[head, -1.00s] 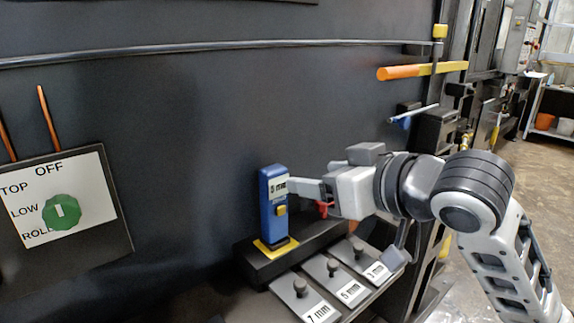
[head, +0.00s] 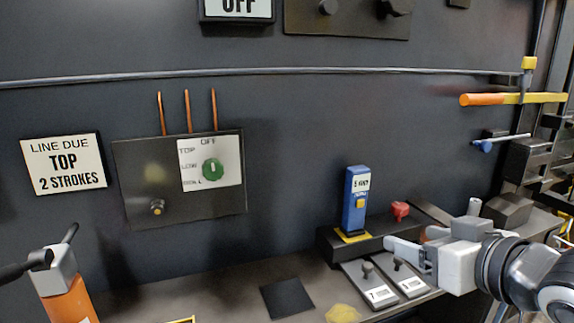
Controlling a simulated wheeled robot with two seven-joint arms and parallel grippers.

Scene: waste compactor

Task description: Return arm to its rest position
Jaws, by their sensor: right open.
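My right arm comes in from the lower right. Its gripper (head: 402,254) is open with nothing visible between the fingers. It is in front of the black block (head: 338,250), over or beside the small labelled plates. The plate marked 7 (head: 372,284) and a second knobbed plate (head: 408,285) lie just below the fingers; any third plate is hidden. My left gripper is not in view.
A red knob (head: 400,210) sits behind the gripper. A selector panel (head: 140,184) with a green dial (head: 212,170) and a "TOP 2 STROKES" sign (head: 63,165) are on the dark wall. An orange and grey tool (head: 66,290) stands lower left. An orange-yellow handle (head: 505,99) sticks out right.

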